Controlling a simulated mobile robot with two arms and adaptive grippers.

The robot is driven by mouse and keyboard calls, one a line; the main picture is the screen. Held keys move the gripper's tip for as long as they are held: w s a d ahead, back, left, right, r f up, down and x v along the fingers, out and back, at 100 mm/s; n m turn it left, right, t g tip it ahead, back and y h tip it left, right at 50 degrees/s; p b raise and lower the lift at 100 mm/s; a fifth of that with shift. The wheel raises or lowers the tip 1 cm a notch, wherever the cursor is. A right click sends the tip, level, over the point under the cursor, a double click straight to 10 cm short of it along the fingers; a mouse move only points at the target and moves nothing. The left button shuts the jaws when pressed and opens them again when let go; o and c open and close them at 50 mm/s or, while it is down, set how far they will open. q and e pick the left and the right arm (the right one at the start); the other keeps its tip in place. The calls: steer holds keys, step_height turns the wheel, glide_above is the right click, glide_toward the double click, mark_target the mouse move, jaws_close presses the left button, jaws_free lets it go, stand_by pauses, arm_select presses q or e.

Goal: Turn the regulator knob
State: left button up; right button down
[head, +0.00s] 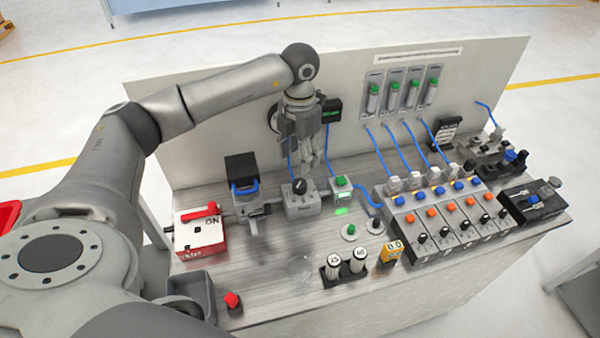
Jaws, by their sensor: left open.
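The black knob (300,186), likely the regulator knob, sits on top of a grey box (302,205) in the middle of the bench. My left gripper (314,166) reaches in from the left and points down. Its fingers are open and hang above and slightly right of the knob, with nothing seen between them. I see no clear contact with the knob. The gripper hides part of the back panel and the blue tubing behind it. My right gripper is not in view.
Left of the knob are a black-topped unit (242,168) and a red-and-white switch box (200,232). A small green-lit block (342,193) stands close on the right. A valve bank (450,222) fills the right side. The back panel (215,105) rises behind.

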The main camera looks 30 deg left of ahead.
arm_select(q)
steer(key=p, duration=0.2)
glide_above(300, 183)
steer(key=f, duration=0.4)
steer(key=shift+s+f, duration=0.2)
steer(key=shift+f, duration=0.15)
steer(key=f, duration=0.2)
steer(key=shift+w+f, duration=0.25)
steer(key=shift+f, duration=1.05)
steer(key=shift+c, duration=0.3)
steer(key=c, duration=1)
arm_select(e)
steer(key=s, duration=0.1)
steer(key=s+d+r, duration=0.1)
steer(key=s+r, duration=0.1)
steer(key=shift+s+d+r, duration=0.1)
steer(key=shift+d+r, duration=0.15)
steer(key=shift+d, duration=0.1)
